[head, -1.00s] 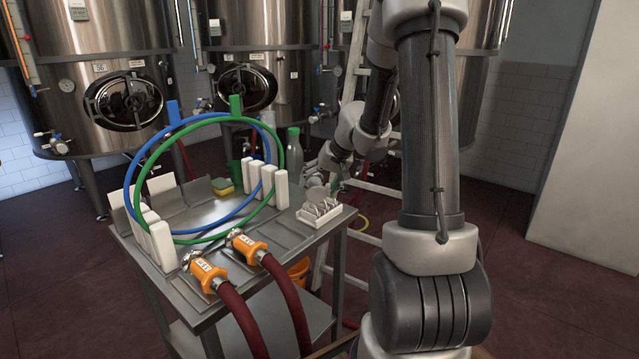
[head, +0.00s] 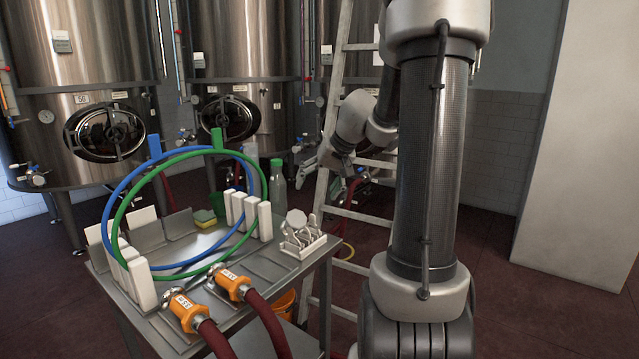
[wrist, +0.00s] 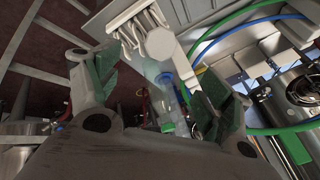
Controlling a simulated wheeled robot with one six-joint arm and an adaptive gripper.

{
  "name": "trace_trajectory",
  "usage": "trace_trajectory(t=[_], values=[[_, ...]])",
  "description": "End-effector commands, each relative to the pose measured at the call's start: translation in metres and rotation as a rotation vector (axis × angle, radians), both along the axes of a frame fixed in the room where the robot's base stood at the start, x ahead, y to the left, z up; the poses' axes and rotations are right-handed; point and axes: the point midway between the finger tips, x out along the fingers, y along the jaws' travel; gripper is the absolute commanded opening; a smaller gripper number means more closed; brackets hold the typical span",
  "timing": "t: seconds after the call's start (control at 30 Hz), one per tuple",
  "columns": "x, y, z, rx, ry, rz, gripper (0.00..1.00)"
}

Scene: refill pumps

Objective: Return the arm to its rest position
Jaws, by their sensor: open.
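My gripper (head: 322,165) hangs in the air beyond the back right of the steel cart (head: 262,268), in front of the ladder. In the wrist view, its two green-padded fingers (wrist: 155,78) are spread apart with nothing held between them. A white rack of metal clamps (head: 302,243) sits on the cart's right corner. The rack also shows past the fingers in the wrist view (wrist: 140,32). A clear bottle with a green cap (head: 277,185) stands at the cart's back. My arm's upper links cover part of the right side of the head view.
A blue ring (head: 108,205) and a green ring (head: 190,271) stand upright between white blocks on the cart. Two orange couplings (head: 188,312) with red hoses lie at its front. A ladder (head: 325,190) and steel tanks (head: 80,60) stand behind. Open floor lies right.

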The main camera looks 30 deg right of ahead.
Motion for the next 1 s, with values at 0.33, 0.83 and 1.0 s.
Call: trace_trajectory(t=[0.33, 0.83, 1.0], values=[[-0.006, -0.002, 0.009, -0.009, -0.002, 0.015, 0.8], [-0.037, -0.181, 0.08, -0.864, -0.055, 0.022, 0.8], [-0.134, -0.17, 0.082, -0.896, 0.204, -0.015, 0.8]])
